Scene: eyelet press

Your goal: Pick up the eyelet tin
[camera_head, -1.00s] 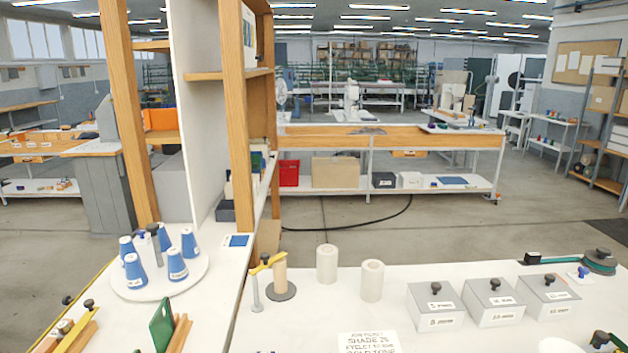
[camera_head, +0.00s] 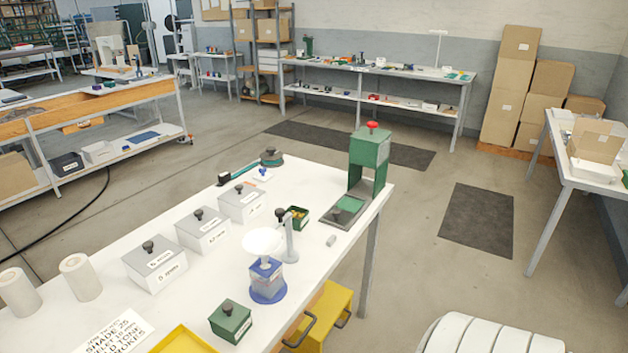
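Several lidded tins with black knobs stand on the white table, and I cannot tell which is the eyelet tin. Three grey tins with labels stand in a row: the near one (camera_head: 157,268), the middle one (camera_head: 202,230) and the far one (camera_head: 242,204). Their label text is too small to read surely. A small green lidded tin (camera_head: 230,321) with a white label stands near the front edge. A small open green box (camera_head: 299,217) with brass-coloured contents sits near the green press (camera_head: 369,155). Neither of my grippers is in view.
A scale-like stand with a white pan (camera_head: 263,241) and blue base is mid-table. White rolls (camera_head: 80,277), a printed card (camera_head: 115,332) and a yellow tray (camera_head: 184,341) lie at the near left. A yellow drawer unit (camera_head: 328,313) is below the front edge.

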